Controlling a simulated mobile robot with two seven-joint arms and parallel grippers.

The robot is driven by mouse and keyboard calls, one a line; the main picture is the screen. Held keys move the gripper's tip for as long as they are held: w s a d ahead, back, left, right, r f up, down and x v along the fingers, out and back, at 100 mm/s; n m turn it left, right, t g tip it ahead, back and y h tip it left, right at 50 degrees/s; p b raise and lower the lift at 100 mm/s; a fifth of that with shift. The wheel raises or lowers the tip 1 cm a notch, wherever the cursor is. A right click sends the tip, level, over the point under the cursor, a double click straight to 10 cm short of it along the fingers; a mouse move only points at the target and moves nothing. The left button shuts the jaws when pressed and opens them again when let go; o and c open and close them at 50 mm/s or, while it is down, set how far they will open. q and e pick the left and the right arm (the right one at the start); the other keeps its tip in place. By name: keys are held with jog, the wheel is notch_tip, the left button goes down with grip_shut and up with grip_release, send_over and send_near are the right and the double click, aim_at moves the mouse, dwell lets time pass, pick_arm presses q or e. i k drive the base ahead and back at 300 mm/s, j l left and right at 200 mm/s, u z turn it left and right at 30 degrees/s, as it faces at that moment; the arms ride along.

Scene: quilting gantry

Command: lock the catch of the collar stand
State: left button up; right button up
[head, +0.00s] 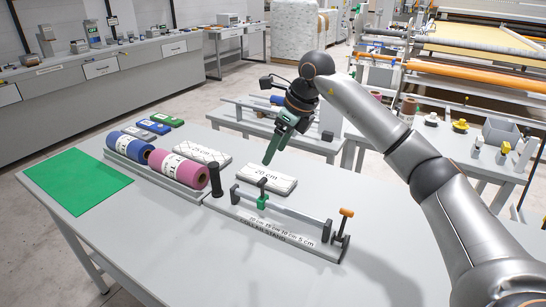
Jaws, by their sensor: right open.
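The collar stand (272,232) lies on the near part of the grey table, with a lettered front edge. A thin rod (290,213) runs between its end posts. A green collar (262,200) sits on the rod near its left end. An orange-topped lever (346,212), which looks like the catch, stands upright at the stand's right end; whether it is locked cannot be told. My right gripper (272,150), with green fingers, is open and points down above and behind the stand, well apart from the lever. My left gripper is out of view.
Blue (130,145) and pink (180,169) rolls lie in a grey tray. A black post (215,180) stands beside the stand. The front table area is clear.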

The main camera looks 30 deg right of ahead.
aim_at(346, 213)
jog(key=k+j, duration=0.8)
jog(key=k, duration=0.05)
